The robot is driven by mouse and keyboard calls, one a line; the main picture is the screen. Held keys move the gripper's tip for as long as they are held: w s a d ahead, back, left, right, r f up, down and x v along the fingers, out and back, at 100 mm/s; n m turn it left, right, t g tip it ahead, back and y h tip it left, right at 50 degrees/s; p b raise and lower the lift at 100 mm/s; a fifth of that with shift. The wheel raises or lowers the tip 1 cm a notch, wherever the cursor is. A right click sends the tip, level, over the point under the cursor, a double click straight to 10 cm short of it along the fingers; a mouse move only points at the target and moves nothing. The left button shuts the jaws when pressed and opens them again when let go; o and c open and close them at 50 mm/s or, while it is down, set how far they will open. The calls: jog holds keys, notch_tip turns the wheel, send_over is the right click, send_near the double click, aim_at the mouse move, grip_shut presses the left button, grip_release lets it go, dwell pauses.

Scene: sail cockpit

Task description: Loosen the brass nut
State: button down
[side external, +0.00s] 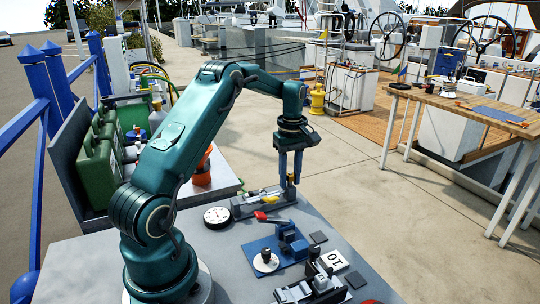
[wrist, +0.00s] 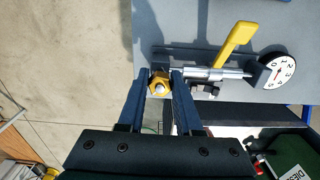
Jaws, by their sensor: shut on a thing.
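The brass nut (wrist: 160,82) is a yellow hexagonal piece with a pale round centre, at the end of a silver shaft (wrist: 215,73) in the wrist view. My gripper (wrist: 161,76) has its two blue fingers on either side of the nut, shut on it. In the side external view my gripper (side external: 291,181) points straight down at the right end of a grey fixture (side external: 262,203). The nut is mostly hidden there by the fingers. A yellow lever (wrist: 235,43) stands over the shaft in the wrist view.
A round white dial (side external: 216,216) lies left of the fixture; it also shows in the wrist view (wrist: 277,70). A red-handled tool (side external: 268,217) and a blue tray (side external: 260,250) with blocks are in front. Green cases (side external: 98,150) stand at the left. Space right of the fixture is clear.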

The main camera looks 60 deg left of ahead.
jog(key=shift+d+f, duration=0.1)
jog(key=n, duration=0.4)
jog(key=shift+n, duration=0.3)
jog(key=n, duration=0.3)
jog(key=c, duration=0.9)
grip_release()
jog(key=shift+n, duration=0.3)
